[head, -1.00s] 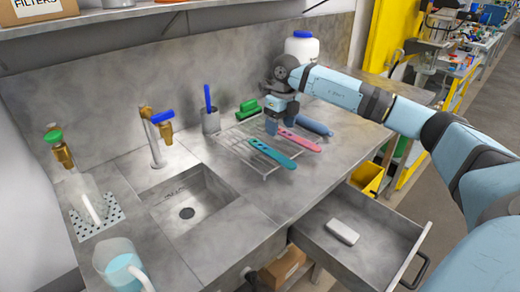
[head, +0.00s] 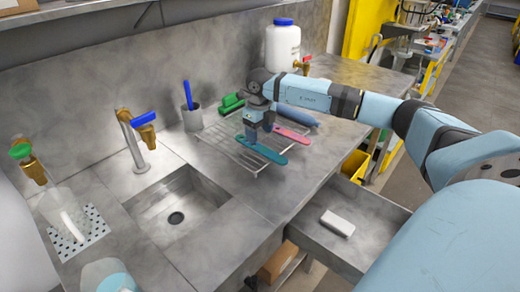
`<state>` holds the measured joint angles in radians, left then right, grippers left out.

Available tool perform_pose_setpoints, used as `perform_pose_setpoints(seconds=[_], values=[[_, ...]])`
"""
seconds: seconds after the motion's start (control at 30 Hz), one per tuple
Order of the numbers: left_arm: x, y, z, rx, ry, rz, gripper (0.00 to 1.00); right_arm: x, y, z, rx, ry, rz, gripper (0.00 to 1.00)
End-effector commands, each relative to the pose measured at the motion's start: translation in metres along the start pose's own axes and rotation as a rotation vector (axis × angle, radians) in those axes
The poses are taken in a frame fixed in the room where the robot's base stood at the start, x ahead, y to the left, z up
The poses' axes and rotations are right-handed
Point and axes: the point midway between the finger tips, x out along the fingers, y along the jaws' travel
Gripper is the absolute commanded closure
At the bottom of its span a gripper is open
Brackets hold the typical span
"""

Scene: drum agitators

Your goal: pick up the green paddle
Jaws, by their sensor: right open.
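The green paddle (head: 265,153), teal in colour, lies flat on the wire drying rack (head: 228,150) beside the sink. My right gripper (head: 252,138) points down at the paddle's back left end with its jaws open. Its fingers hide part of that end; I cannot tell whether they touch it. A pink paddle (head: 293,135) lies just behind and to the right on the rack.
A blue-grey roll-shaped item (head: 298,118) and a green item (head: 231,102) lie near the rack. A grey cup (head: 192,118) with a blue handle stands to its left. The sink (head: 178,205) is front left. An open drawer (head: 365,235) holds a white block (head: 338,223).

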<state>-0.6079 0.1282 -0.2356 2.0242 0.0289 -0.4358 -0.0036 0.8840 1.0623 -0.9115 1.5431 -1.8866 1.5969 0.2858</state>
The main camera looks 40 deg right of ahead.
Motion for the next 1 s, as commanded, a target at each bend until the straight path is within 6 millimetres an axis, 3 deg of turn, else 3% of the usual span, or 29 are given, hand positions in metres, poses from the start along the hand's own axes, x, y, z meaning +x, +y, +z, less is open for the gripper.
perform_pose_setpoints(seconds=[0.3, 0.57, 0.6, 0.83, 1.0], values=[[-0.003, -0.001, -0.007, 0.005, 0.012, -0.003, 0.57, 0.043, 0.002, -0.004, -0.001, 0.005, 0.001, 0.32], [-0.002, -0.002, -0.002, 0.005, 0.002, -0.003, 0.57, 0.050, 0.002, -0.003, -0.001, 0.001, 0.000, 0.32], [-0.002, -0.002, -0.002, 0.006, 0.001, -0.003, 0.57, 0.050, 0.002, -0.003, -0.001, 0.001, 0.000, 0.34], [-0.003, -0.002, -0.001, 0.006, -0.001, -0.003, 0.57, 0.050, 0.002, -0.004, -0.001, 0.001, 0.000, 0.86], [-0.003, -0.001, -0.002, 0.006, 0.001, -0.003, 0.57, 0.049, 0.002, -0.004, -0.001, 0.001, 0.000, 0.86]])
